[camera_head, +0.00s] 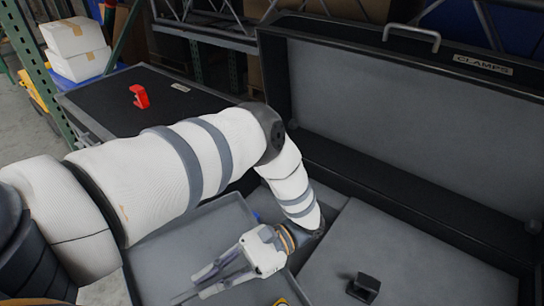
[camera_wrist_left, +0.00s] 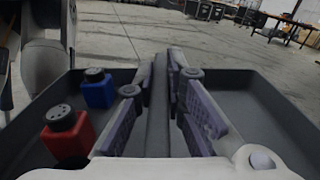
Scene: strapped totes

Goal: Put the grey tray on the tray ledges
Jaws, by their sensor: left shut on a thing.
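The grey tray (camera_head: 172,250) is at the bottom centre of the head view, partly hidden by my left arm. In the left wrist view the tray (camera_wrist_left: 262,105) has a raised bar (camera_wrist_left: 158,120) across its middle. My left gripper (camera_head: 190,292) is shut on this bar; its fingers (camera_wrist_left: 172,75) stand on both sides of it. A red bottle (camera_wrist_left: 68,135) and a blue bottle (camera_wrist_left: 98,90) stand in the tray, left of the bar. I cannot make out the tray ledges, nor whether the tray rests on anything. My right gripper is not in view.
A large open case has its lid (camera_head: 400,110) raised, labelled CLAMPS. A small black piece (camera_head: 364,287) stands on the grey surface (camera_head: 400,245) at right. A red clamp (camera_head: 139,96) lies on a black case (camera_head: 190,105) behind my arm. Shelving (camera_head: 50,75) stands at left.

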